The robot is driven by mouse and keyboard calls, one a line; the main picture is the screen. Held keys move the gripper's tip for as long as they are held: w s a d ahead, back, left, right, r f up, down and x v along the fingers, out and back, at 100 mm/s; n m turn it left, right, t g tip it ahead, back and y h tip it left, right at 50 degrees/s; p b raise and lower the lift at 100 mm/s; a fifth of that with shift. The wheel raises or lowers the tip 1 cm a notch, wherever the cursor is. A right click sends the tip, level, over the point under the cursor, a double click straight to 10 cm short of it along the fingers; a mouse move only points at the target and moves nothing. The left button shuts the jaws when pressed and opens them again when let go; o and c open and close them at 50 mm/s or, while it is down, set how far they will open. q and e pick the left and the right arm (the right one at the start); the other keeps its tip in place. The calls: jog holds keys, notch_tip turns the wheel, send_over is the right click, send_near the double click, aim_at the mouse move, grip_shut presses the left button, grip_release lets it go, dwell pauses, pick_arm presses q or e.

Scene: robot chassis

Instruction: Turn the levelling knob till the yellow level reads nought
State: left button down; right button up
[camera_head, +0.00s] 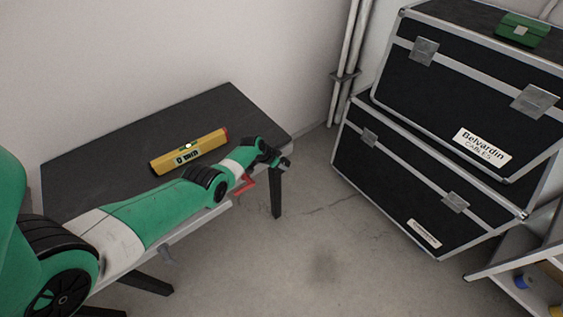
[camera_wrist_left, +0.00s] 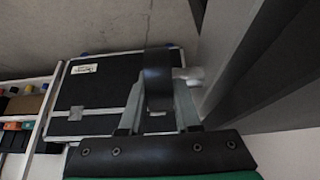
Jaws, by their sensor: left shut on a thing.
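The yellow level (camera_head: 188,152) lies on the dark-topped table (camera_head: 80,165) in the head view, with a pale vial spot on its top; its reading is too small to tell. My left arm reaches along the table's front side, and my left gripper (camera_head: 283,163) is at the table's right corner. In the left wrist view the left gripper (camera_wrist_left: 159,95) is shut on a dark knob (camera_wrist_left: 158,68), which stands between the fingers. A short light metal stem (camera_wrist_left: 190,75) sits beside the knob, towards the table. My right gripper is not in view.
Two stacked black cases (camera_head: 440,160) with metal edges stand at the right, a small green box (camera_head: 522,30) on top. A shelf (camera_head: 515,270) with small items is at the lower right. Pipes (camera_head: 347,70) run down the wall corner. The floor between table and cases is clear.

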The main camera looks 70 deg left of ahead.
pick_arm(q)
jog(key=shift+t, duration=0.5)
jog(key=c, duration=0.6)
grip_release()
jog(key=shift+s+r+p, duration=0.15)
jog(key=shift+r+p, duration=0.15)
jog(key=shift+p, duration=0.15)
jog(key=p+v, duration=1.1)
jog(key=shift+s+d, duration=0.1)
jog(key=shift+d, duration=0.1)
jog(key=shift+f, duration=0.1)
